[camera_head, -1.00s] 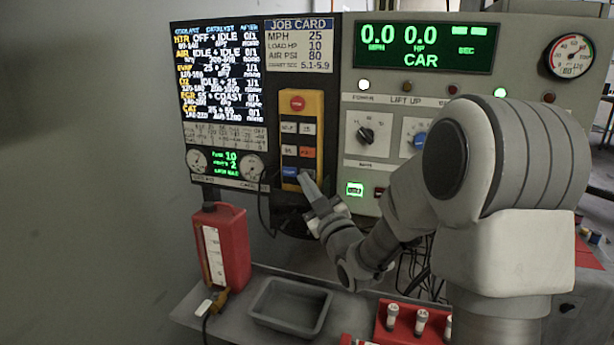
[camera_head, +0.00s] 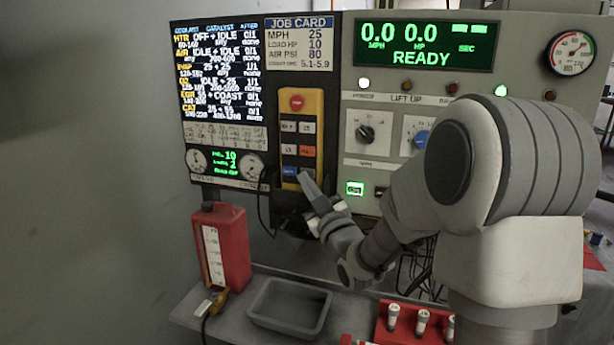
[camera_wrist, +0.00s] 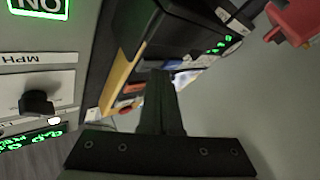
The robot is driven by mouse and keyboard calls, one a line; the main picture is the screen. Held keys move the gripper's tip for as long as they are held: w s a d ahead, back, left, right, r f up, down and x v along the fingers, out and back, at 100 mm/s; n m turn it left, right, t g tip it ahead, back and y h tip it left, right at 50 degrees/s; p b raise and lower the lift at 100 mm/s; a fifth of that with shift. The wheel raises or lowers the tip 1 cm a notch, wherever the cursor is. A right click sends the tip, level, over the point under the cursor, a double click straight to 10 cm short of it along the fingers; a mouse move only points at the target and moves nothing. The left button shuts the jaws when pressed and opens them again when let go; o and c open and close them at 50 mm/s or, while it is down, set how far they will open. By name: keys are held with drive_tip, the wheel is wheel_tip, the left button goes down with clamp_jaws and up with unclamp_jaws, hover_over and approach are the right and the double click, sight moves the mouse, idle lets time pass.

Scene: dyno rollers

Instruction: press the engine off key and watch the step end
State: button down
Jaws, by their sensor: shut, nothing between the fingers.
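A yellow key pendant (camera_head: 314,104) hangs in the middle of the head view, with a red button at its top, rows of white, dark and orange keys, and a blue key (camera_head: 290,171) at its lower left. The key labels are too small to read, so I cannot tell which is engine off. My gripper (camera_head: 304,177) is shut and empty, its tip close to the pendant's lower end by the blue key; contact cannot be told. The green display (camera_head: 424,46) reads 0.0 MPH, 0.0 HP and READY.
A status screen (camera_head: 218,72) and a job card (camera_head: 300,44) are left of the display. A red jug (camera_head: 222,248) and a grey tray (camera_head: 289,308) stand below. A dark cable hangs beside the pendant.

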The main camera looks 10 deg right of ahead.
drive_tip(key=shift+s+a, duration=0.25)
drive_tip(key=shift+s, duration=0.2)
drive_tip(key=s, duration=0.1)
drive_tip(key=s+a+b, duration=0.1)
drive_tip(key=s, duration=0.1)
drive_tip(key=s+a+b, duration=0.1)
drive_tip(key=shift+s+a, duration=0.15)
drive_tip(key=shift+a, duration=0.1)
idle(3.5)
